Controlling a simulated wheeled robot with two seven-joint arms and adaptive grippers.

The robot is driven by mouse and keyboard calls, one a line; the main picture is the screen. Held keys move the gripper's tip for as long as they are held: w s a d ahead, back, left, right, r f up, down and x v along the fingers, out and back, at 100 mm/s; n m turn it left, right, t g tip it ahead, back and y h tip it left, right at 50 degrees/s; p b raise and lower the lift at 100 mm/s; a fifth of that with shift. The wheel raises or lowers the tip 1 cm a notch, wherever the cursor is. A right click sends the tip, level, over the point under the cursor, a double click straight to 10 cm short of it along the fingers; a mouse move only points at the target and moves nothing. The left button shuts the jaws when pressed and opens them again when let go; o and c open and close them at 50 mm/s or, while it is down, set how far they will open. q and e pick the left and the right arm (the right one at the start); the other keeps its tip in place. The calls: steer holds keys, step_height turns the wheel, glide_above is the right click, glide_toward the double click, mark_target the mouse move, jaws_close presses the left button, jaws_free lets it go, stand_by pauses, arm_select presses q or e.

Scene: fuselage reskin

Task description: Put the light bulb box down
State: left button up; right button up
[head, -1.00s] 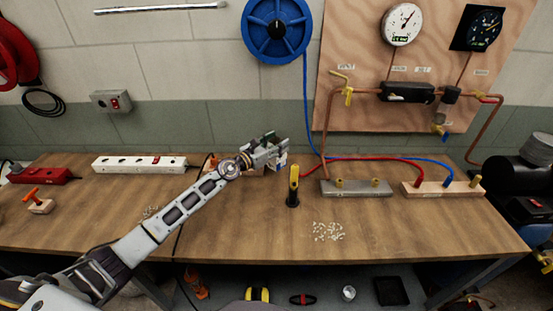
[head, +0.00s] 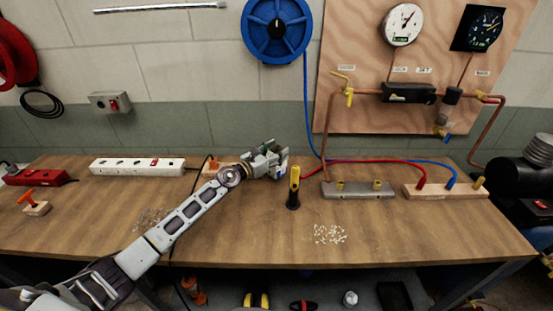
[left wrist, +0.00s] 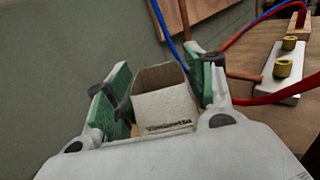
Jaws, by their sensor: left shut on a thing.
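The light bulb box (left wrist: 162,108) is a small white and brown carton with dark print on its near face. In the left wrist view it sits between the green pads of my left gripper (left wrist: 158,85), which is shut on it. In the head view my left gripper (head: 278,160) is over the back part of the wooden workbench (head: 220,235), left of a yellow and black tool. The box is mostly hidden by the gripper there. I cannot tell whether its base touches the bench. My right gripper is not in view.
A yellow and black upright tool (head: 294,188) stands just right of the gripper. A metal block (head: 358,190) with brass fittings and a white power strip (head: 137,166) are on the bench. Small white bits (head: 329,234) lie at the front. The front middle is otherwise bare.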

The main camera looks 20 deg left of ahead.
arm_select(q)
steer(key=shift+f, duration=0.6)
steer(key=shift+f+b, duration=0.3)
steer(key=shift+b, duration=0.1)
steer(key=shift+f, duration=0.2)
steer(key=shift+a+f, duration=0.1)
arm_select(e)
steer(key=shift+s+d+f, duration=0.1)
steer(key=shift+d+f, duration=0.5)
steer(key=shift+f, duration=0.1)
arm_select(q)
steer(key=shift+f+b, duration=0.1)
steer(key=shift+b, duration=0.2)
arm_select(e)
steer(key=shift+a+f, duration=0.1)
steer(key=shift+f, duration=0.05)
arm_select(q)
steer(key=o, duration=1)
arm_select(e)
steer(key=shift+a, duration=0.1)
